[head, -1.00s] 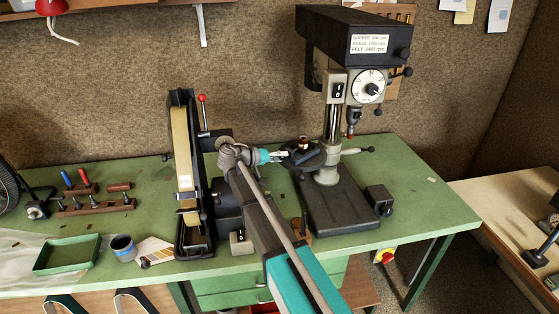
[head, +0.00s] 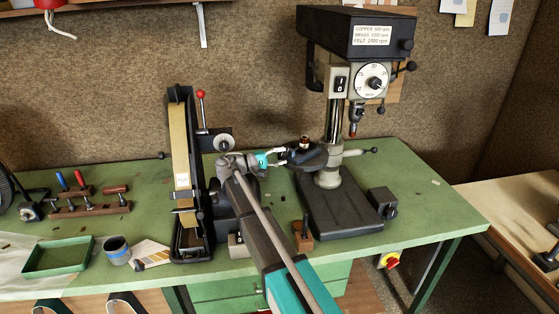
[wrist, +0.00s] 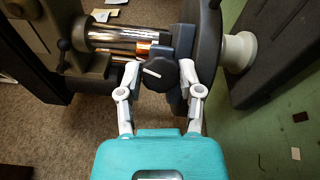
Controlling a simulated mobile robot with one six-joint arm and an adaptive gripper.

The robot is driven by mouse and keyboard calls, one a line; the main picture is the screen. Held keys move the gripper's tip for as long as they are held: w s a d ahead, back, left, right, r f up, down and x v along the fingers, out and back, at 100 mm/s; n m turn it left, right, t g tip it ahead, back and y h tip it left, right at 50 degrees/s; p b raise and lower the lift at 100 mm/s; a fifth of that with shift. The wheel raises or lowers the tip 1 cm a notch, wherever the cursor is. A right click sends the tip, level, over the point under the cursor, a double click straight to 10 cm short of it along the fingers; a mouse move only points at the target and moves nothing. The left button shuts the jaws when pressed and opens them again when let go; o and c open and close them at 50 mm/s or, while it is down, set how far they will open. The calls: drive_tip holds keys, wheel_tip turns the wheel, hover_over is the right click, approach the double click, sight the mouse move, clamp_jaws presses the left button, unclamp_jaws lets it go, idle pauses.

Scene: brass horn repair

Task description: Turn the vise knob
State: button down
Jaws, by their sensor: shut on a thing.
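The vise knob (wrist: 158,73) is a dark, faceted knob with a white pointer line, in the wrist view. It sits on the front of a small dark vise (wrist: 183,40). My gripper (wrist: 159,76) has one pale finger on each side of the knob and is shut on it. The pointer line runs at a slant, down to the right. In the head view my gripper (head: 279,157) reaches from the left to the vise on the drill press table (head: 312,162). The knob is too small to make out there.
The drill press (head: 335,110) stands over the vise. A belt sander (head: 181,150) is left of my arm. A wooden block (head: 303,238) stands on the green bench (head: 420,200). A green tray (head: 58,257) and a cup (head: 117,250) lie front left.

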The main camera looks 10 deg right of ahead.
drive_tip(key=shift+n, duration=0.3)
drive_tip(key=shift+c, duration=1.3)
unclamp_jaws()
drive_tip(key=shift+s, duration=0.1)
drive_tip(key=shift+c, duration=1.4)
drive_tip(key=shift+s+d+f+t, duration=0.15)
drive_tip(key=shift+s+f+t, duration=0.1)
drive_tip(key=shift+s+t, duration=0.2)
drive_tip(key=s+f+m+t+y+b, duration=0.2)
drive_tip(key=s+f+t+y, duration=0.1)
drive_tip(key=s+t, duration=0.3)
drive_tip(key=s+a+t+y+b, duration=0.2)
drive_tip(key=s+a+t+b, duration=0.1)
drive_tip(key=a+t+b, duration=0.2)
drive_tip(key=a+t, duration=0.2)
drive_tip(key=shift+s+a, duration=0.15)
drive_tip(key=shift+a, duration=0.15)
